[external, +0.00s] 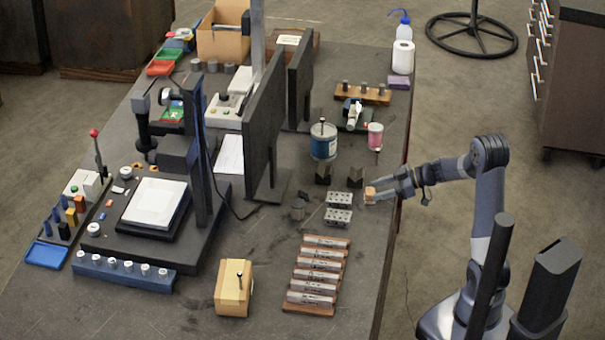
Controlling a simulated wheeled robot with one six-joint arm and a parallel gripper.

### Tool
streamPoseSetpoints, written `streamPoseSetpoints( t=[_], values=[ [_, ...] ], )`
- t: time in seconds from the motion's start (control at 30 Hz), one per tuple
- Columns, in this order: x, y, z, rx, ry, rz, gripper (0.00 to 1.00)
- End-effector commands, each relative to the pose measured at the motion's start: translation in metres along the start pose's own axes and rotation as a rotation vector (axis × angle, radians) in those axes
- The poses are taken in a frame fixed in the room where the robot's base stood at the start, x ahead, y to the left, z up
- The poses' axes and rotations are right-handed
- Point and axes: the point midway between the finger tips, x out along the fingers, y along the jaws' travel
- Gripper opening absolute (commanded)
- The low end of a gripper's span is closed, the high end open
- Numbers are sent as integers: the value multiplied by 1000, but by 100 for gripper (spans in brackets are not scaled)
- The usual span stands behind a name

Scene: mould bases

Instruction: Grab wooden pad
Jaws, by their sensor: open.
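My gripper (378,193) is at the end of the arm, reaching in from the right over the table's right edge. Its jaws are open and point left. A small tan-orange block (370,194), which looks like wood, shows right at the fingertips. I cannot tell whether it lies between the fingers or just beyond them, or whether they touch it. A larger pale wooden block (234,288) with a dark knobbed pin stands at the front of the table, well away from my gripper. I cannot tell for certain which piece is the wooden pad.
Two drilled metal blocks (339,216) and dark V-blocks (355,177) stand just left of my gripper. A blue-labelled can (323,141) and a pink-labelled jar (375,136) stand behind. A rack of grey cylinders (318,273) lies in front.

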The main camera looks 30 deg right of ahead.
Motion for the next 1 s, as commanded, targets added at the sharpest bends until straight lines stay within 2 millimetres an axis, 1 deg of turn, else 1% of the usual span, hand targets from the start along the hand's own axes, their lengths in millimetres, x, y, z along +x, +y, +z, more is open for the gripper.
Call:
streamPoseSetpoints(
  t=[0.07, 0.3, 0.4, 0.67, 1.0],
  values=[
    [7, -1, -2, 1, 0, -2, 49],
    [40, -4, -2, 2, -1, -3, 49],
    [49, -4, -2, 0, -1, -1, 49],
    [51, -3, -1, 0, -1, 1, 49],
    [51, -3, -1, 0, -1, 1, 22]
  ],
)
